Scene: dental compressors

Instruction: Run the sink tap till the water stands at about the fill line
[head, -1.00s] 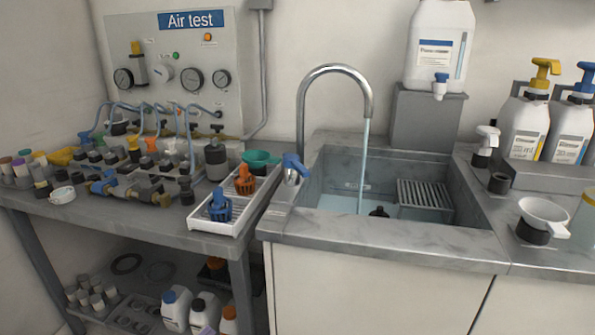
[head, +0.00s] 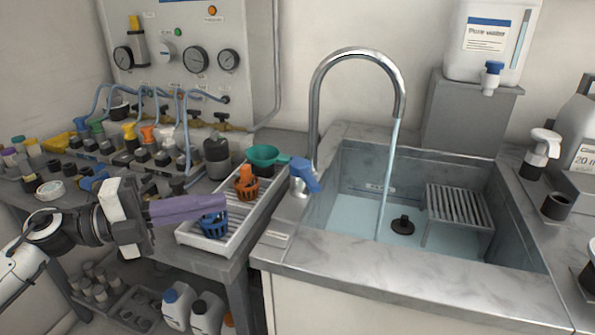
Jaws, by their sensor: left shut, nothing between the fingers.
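Pale blue water (head: 350,221) stands in the basin. A small fill mark (head: 380,188) shows on the back wall, close to the water's far edge; the exact gap is hard to tell. A black plug (head: 403,225) shows at the bottom. My left gripper (head: 222,204) has its purple fingers shut and empty, left of the sink and apart from the lever. My right gripper is out of view.
A white tray (head: 196,256) with blue and orange baskets and a green funnel lies between my left gripper and the sink. A metal rack (head: 459,209) stands in the basin. A water container (head: 490,40) sits on a grey stand behind. Valves crowd the left bench.

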